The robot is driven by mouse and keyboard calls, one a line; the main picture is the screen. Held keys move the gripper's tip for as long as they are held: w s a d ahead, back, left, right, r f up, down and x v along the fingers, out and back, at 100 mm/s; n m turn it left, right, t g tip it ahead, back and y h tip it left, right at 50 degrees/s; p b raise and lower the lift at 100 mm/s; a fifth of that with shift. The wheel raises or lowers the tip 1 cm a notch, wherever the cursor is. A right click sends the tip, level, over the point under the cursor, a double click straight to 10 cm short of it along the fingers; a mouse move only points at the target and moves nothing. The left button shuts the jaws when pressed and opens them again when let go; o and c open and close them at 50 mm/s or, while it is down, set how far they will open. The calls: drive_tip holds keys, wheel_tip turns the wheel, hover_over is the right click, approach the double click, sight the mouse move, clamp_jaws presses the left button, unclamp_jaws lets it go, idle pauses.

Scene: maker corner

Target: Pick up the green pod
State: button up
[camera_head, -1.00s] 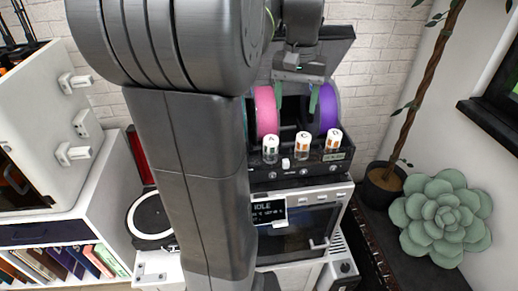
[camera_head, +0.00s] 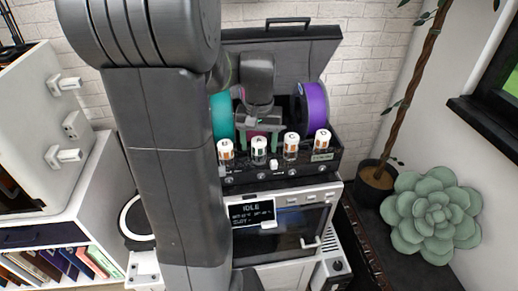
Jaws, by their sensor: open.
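No pod is clearly marked as such. The round green thing in the open black box is a teal-green spool (camera_head: 222,117) at its left, partly hidden by my arm. A pink spool in the middle is mostly hidden behind my gripper, and a purple spool (camera_head: 316,107) stands at the right. Several small white-capped vials (camera_head: 258,152) stand along the box's front; the second from left seems to have a green mark. My gripper (camera_head: 258,122) points down over the box, behind the vials, between the green and purple spools. It is open, its fingers apart, with nothing visibly held.
The black box's raised lid (camera_head: 282,62) stands behind my gripper. The box sits on a grey machine with an IDLE display (camera_head: 251,212). A potted plant (camera_head: 378,178) and a green succulent-shaped thing (camera_head: 432,218) are at right. A white cabinet (camera_head: 60,185) stands left.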

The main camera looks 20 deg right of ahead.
drive_tip(key=c, duration=1.1)
